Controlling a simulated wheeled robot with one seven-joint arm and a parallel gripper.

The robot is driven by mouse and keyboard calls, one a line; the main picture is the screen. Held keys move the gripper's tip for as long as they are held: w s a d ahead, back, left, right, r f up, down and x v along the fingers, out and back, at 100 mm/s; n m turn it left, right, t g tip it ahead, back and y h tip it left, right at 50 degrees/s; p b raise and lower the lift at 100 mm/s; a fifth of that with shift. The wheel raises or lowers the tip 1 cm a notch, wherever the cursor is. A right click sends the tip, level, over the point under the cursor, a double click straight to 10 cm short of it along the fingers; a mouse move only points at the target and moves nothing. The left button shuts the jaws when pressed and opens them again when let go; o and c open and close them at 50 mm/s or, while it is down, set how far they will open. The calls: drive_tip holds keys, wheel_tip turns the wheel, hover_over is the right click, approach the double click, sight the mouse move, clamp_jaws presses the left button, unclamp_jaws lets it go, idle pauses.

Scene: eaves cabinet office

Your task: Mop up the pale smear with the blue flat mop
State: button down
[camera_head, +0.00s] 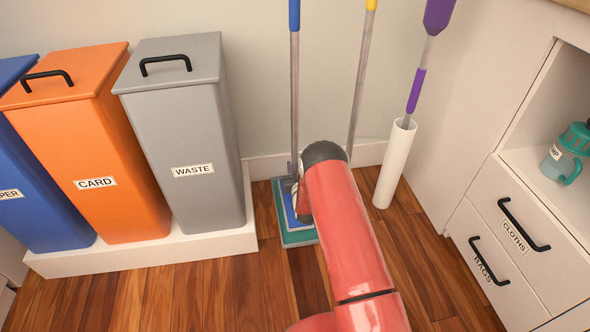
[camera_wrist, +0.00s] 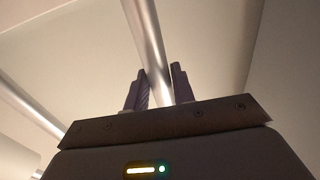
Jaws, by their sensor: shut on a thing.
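The blue flat mop (camera_head: 294,90) stands upright near the wall, with a blue grip at the top and a metal pole. Its flat blue head with a teal pad (camera_head: 299,238) rests on the floor, partly hidden by my arm. My gripper (camera_wrist: 160,85) is shut on a metal pole (camera_wrist: 143,35) in the wrist view, one finger on each side. In the head view my arm reaches to the blue mop's pole low down, just above its head, and hides most of the gripper. I see no pale smear in either view.
Blue, orange CARD (camera_head: 125,150) and grey WASTE (camera_head: 185,130) bins stand on a white plinth (camera_head: 150,258) at left. A yellow-topped pole (camera_head: 361,80) is close right. A purple-handled tool stands in a white tube (camera_head: 395,165). A drawer cabinet (camera_head: 490,215) bounds the right.

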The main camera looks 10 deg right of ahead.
sight(295, 158)
drive_tip(key=shift+r+p, duration=0.85)
drive_tip(key=shift+r, duration=1.8)
